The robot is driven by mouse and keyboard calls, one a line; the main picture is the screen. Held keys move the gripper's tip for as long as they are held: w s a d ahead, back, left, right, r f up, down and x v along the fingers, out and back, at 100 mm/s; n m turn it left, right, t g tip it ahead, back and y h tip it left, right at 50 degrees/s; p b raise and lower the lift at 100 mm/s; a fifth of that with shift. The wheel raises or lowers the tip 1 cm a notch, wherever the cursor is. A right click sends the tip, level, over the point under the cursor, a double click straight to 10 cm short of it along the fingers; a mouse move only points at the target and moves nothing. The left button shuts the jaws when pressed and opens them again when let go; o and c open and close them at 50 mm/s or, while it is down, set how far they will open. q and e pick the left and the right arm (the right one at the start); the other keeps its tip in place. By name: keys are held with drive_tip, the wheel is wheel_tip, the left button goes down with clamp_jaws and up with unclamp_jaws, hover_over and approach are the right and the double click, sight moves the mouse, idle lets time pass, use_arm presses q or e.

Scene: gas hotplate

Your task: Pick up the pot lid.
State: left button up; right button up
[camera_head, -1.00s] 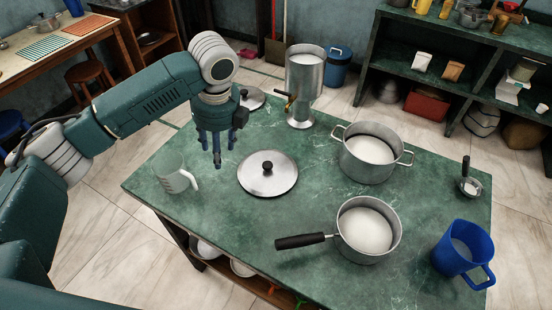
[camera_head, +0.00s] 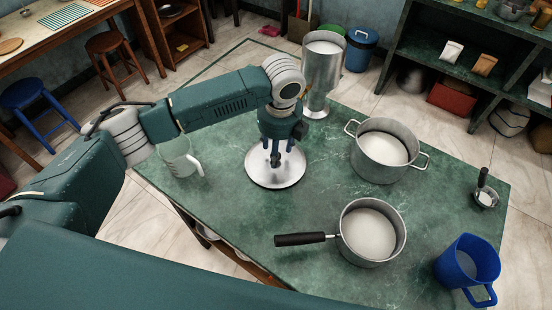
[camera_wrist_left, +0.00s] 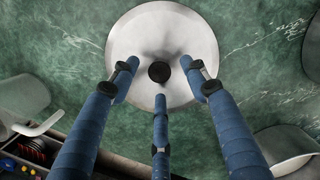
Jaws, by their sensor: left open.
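The pot lid (camera_head: 274,180) is a round silver disc lying flat on the green table, partly hidden by my left gripper in the head view. In the left wrist view the lid (camera_wrist_left: 190,88) shows whole, with its black knob (camera_wrist_left: 160,72) near the middle. My left gripper (camera_head: 277,160) points down above the lid. In the wrist view its blue fingers (camera_wrist_left: 160,80) are spread around the knob, open and empty. I cannot tell the exact height of the fingertips over the lid. My right gripper is not in view.
The table between lid and saucepan is clear.

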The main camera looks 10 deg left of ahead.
use_arm(q)
drive_tip(key=shift+w+a+f, duration=0.1)
drive_tip(key=shift+f, duration=0.95)
clamp_jaws()
drive_tip(key=shift+r, duration=0.2)
